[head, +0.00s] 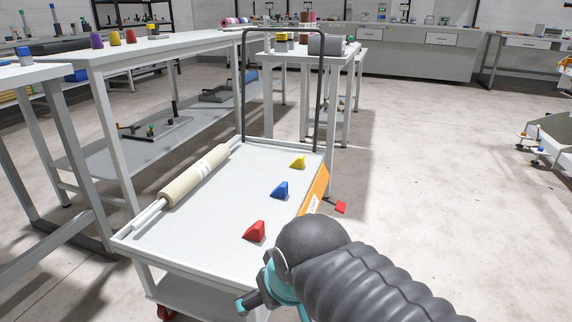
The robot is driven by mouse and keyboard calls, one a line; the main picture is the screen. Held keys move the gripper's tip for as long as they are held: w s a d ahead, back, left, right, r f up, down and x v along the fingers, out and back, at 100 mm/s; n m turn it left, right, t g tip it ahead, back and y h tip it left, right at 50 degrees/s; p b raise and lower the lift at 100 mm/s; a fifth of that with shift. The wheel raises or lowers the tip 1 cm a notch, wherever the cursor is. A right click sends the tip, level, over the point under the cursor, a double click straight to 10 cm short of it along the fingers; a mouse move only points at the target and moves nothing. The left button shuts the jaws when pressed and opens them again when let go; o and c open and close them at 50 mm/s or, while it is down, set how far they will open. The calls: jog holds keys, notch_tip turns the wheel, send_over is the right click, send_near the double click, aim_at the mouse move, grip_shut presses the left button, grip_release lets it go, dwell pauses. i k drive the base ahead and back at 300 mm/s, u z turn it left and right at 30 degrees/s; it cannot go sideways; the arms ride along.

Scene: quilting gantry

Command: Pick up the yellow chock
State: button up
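The yellow chock (298,162) is a small wedge on the grey top of a white cart (215,240), near the cart's far end by the handle. A blue chock (281,190) and a red chock (255,231) stand nearer along the same right side. My arm covers the lower right of the view. A small dark end piece (250,302) beside teal parts shows at the cart's near right corner, apart from the yellow chock. It seems to be my gripper, but its fingers cannot be made out.
A cream roll (193,176) lies along the cart's left edge. A dark handle (243,90) rises at the far end. An orange panel (314,192) is on the right side. White tables (150,48) stand left and behind. Floor to the right is clear.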

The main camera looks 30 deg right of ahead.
aim_at(299, 163)
jog(key=z, duration=0.35)
jog(key=k, duration=0.45)
jog(key=z, duration=1.75)
jog(key=i, duration=1.2)
jog(key=u, duration=0.55)
jog(key=i, duration=0.95)
jog(key=u, duration=0.8)
